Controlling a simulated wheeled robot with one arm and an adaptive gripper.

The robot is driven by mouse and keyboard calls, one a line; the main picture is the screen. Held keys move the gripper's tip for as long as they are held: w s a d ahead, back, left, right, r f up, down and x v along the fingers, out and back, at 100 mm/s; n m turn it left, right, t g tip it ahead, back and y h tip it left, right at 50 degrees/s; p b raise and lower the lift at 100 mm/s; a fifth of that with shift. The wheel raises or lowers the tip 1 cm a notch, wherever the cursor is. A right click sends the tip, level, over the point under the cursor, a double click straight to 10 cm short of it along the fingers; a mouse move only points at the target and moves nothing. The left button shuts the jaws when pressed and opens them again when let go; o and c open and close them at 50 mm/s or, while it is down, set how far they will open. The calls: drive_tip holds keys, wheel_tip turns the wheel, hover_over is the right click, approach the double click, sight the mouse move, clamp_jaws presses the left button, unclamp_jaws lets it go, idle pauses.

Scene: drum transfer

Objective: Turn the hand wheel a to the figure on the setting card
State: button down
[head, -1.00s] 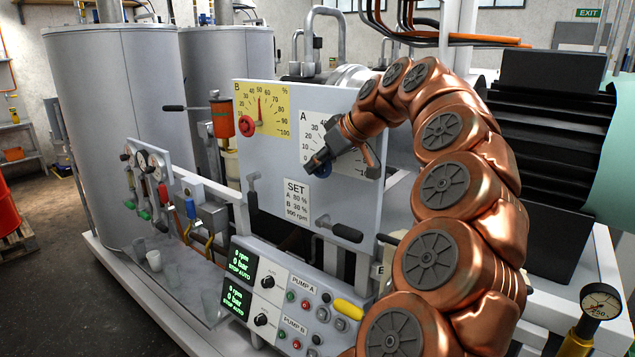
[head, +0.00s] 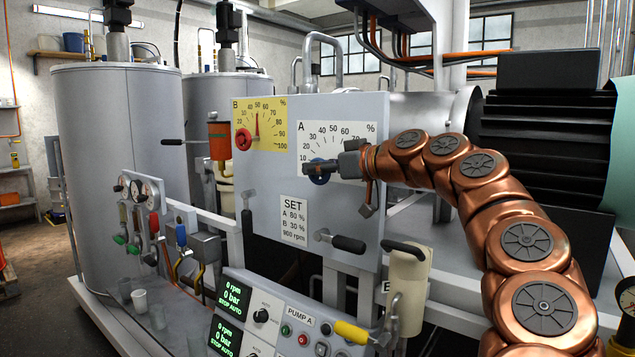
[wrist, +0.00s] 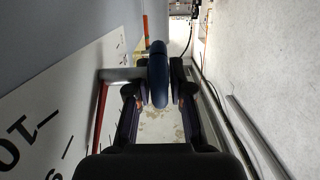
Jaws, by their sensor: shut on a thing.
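The hand wheel a (head: 318,178) is small and blue, low on the white A dial (head: 345,132) of the grey panel. My gripper (head: 333,167) comes in from the right and is shut on the wheel's rim. In the wrist view the blue wheel (wrist: 158,75) sits edge-on between the two fingertips (wrist: 160,88). The A dial's pointer is hidden in the head view; a red strip, perhaps the pointer, shows left of the fingers in the wrist view. The setting card (head: 294,221) below appears to read A 80 %, B 30 %, 900 rpm.
The yellow B dial (head: 259,122) with a red wheel (head: 243,139) lies left of the A dial. The pump console (head: 275,310) stands lower in front. Tanks stand at left, a black motor (head: 545,130) at right.

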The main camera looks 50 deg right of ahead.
drive_tip(key=shift+r+t+b, duration=0.1)
drive_tip(key=shift+t+b, duration=0.2)
idle(0.4)
drive_tip(key=c, duration=1)
unclamp_jaws()
drive_tip(key=shift+c, duration=0.2)
drive_tip(key=shift+s, duration=0.1)
drive_tip(key=s+d+r, duration=0.1)
drive_tip(key=s, duration=1)
drive_tip(key=shift+s+r, duration=0.2)
drive_tip(key=shift+s, duration=0.2)
